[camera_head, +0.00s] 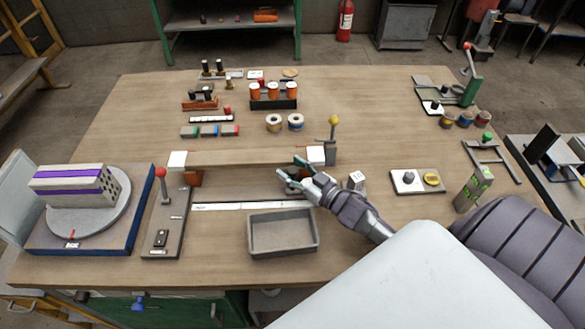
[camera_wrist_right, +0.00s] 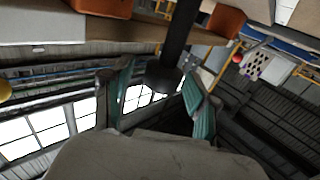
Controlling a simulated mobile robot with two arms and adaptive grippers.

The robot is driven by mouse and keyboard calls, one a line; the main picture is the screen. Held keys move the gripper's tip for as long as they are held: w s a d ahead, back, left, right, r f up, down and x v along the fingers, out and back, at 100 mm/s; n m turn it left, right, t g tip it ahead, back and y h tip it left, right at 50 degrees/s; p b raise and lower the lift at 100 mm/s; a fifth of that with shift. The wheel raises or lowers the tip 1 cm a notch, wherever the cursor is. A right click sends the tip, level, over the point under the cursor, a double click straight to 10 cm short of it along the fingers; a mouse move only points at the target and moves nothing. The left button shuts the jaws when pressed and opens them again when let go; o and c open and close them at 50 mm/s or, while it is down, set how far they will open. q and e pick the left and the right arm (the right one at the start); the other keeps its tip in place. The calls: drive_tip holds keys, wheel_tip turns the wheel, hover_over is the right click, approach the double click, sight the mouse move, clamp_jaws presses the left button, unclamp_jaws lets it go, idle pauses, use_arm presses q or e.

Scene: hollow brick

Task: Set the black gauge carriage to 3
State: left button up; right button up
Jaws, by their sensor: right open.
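The black gauge carriage (camera_head: 293,187) shows as a dark block beside and partly behind the fingers, near the right end of a white scale strip (camera_head: 232,206). The scale's numbers are too small to read. In the right wrist view, a black post with a rounded end (camera_wrist_right: 178,45) stands between the two teal fingers (camera_wrist_right: 160,95), with gaps on both sides. It looks like part of the carriage, but I cannot tell for sure. My left gripper is not in view.
A grey tray (camera_head: 283,251) lies just in front of the scale. A base with a red-knobbed lever (camera_head: 161,173) stands left of it. A wooden beam runs behind, with a white block (camera_head: 178,158) at its left end. A white die-like block (camera_head: 357,181) stands right of the gripper.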

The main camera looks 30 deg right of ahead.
clamp_jaws()
drive_tip(key=s+d, duration=0.1)
drive_tip(key=d, duration=0.1)
drive_tip(key=s+d, duration=0.2)
drive_tip(key=d, duration=0.1)
drive_tip(key=s+d, duration=0.1)
drive_tip(key=d, duration=0.1)
drive_tip(key=shift+s+d, duration=0.35)
drive_tip(key=shift+c, duration=2.1)
unclamp_jaws()
drive_tip(key=o, duration=0.4)
drive_tip(key=shift+s+d, duration=0.15)
drive_tip(key=v, duration=1.2)
